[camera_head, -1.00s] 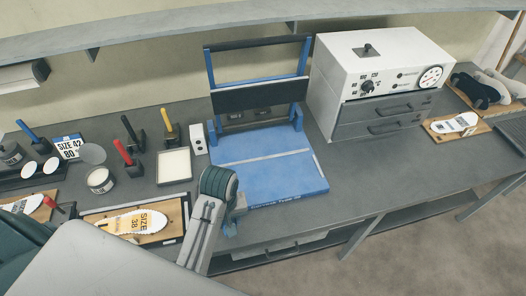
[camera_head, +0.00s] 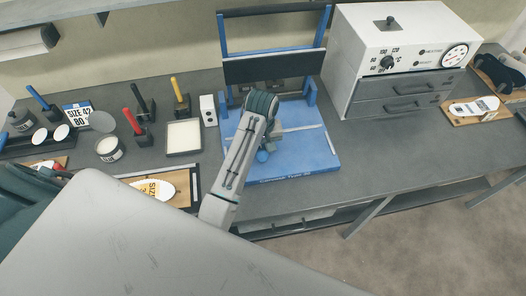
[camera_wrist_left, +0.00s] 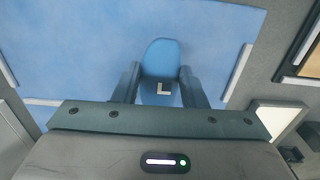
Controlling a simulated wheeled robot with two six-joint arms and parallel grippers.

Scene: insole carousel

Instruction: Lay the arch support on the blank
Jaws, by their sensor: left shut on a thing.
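My left gripper (camera_head: 268,146) is over the blue bed (camera_head: 315,157) of the hinged press. In the left wrist view its two fingers (camera_wrist_left: 159,80) are shut on a blue rounded piece marked with a white L, which I take for the arch support (camera_wrist_left: 161,55). In the head view a blue bit of the arch support (camera_head: 262,156) shows below the gripper. A white insole blank marked size 38 (camera_head: 155,188) lies on a wooden board, partly hidden by my arm. Another white blank (camera_head: 478,106) lies on a board at right. My right gripper is out of view.
The raised press frame (camera_head: 277,70) stands behind the bed. A white oven (camera_head: 405,40) with drawers stands to its right. Several handled tools, a tin (camera_head: 109,149) and a white-filled tray (camera_head: 184,137) are at left. The counter right of the press (camera_head: 385,140) is clear.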

